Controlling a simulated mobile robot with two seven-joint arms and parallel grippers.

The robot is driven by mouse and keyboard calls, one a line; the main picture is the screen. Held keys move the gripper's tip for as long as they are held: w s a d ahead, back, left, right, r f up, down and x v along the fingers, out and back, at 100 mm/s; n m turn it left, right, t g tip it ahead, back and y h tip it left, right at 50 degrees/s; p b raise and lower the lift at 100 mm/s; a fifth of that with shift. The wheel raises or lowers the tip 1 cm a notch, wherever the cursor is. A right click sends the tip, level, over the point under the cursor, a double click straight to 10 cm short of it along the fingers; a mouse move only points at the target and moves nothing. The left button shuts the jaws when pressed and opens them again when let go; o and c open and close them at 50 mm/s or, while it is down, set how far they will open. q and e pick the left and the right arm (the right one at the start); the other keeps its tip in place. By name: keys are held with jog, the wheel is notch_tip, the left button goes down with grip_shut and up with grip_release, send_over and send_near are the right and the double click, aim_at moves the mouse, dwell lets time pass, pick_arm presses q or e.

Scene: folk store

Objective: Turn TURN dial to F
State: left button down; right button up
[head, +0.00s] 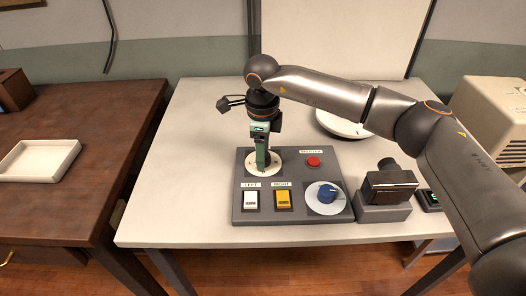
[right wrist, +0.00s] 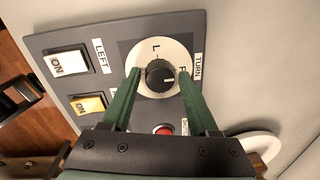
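The TURN dial is a dark round knob (right wrist: 160,75) on a white disc (right wrist: 150,50) marked L and F, beside a TURN label (right wrist: 198,66). A pale mark on the knob shows in the right wrist view, but I cannot tell surely which letter it points at. In the head view the disc (head: 252,172) is at the panel's back left and the knob is hidden by my gripper. My right gripper (head: 263,163) points down over the dial. Its green fingers (right wrist: 160,72) are apart, one on each side of the knob, with gaps visible. My left gripper is out of view.
The grey panel (head: 240,215) also bears a white LEFT switch (head: 251,200), a yellow RIGHT switch (head: 283,200), a red button (head: 313,161) and a blue knob (head: 326,193). A dark device (head: 388,185) stands to its right. The table's left part is clear.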

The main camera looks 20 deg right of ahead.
jog(key=shift+o, duration=1)
jog(key=shift+r, duration=0.1)
notch_tip(320, 180, up, 12)
jog(key=shift+s+a+r, duration=0.15)
jog(key=shift+s, duration=0.2)
